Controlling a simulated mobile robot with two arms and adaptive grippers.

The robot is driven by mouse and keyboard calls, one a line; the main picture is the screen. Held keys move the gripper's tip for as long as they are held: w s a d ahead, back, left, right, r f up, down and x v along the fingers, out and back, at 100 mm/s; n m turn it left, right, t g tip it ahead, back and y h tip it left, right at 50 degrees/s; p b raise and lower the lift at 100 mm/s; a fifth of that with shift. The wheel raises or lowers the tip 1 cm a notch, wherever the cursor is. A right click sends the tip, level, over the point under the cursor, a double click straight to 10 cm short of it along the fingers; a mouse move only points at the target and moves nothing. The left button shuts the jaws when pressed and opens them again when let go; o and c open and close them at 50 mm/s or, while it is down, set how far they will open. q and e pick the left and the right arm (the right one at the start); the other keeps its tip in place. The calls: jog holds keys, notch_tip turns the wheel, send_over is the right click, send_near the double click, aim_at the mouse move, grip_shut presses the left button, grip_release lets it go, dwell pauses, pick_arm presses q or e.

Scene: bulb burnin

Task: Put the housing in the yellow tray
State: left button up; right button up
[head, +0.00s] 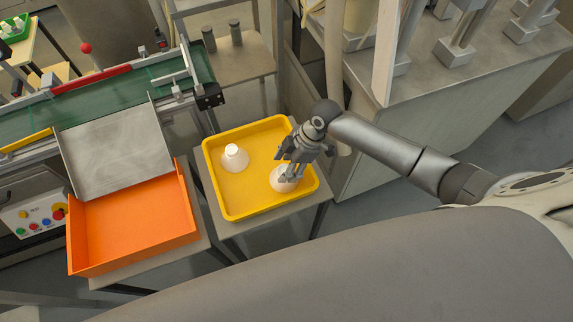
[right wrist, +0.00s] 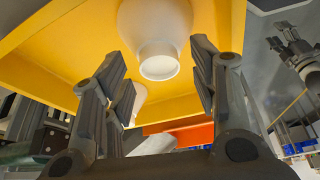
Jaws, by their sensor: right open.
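The yellow tray (head: 232,207) stands on a small table in the middle of the head view. One white housing (head: 283,183) sits in its right part, partly hidden by my right gripper (head: 289,171). In the right wrist view this housing (right wrist: 158,25) shows its narrow round end between the two open fingers of my right gripper (right wrist: 160,75). Gaps show between it and the fingers. A second white housing (head: 234,158) stands upright in the tray's left part, apart from the gripper. My left gripper is not in the head view.
An orange bin (head: 135,225) stands left of the yellow tray, below a metal chute (head: 115,150) and a green conveyor (head: 130,85). A grey bench (head: 420,115) with metal fixtures is at the upper right. Tray floor between the two housings is clear.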

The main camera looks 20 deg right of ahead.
jog(key=v, duration=1.1)
jog(key=shift+r, duration=0.25)
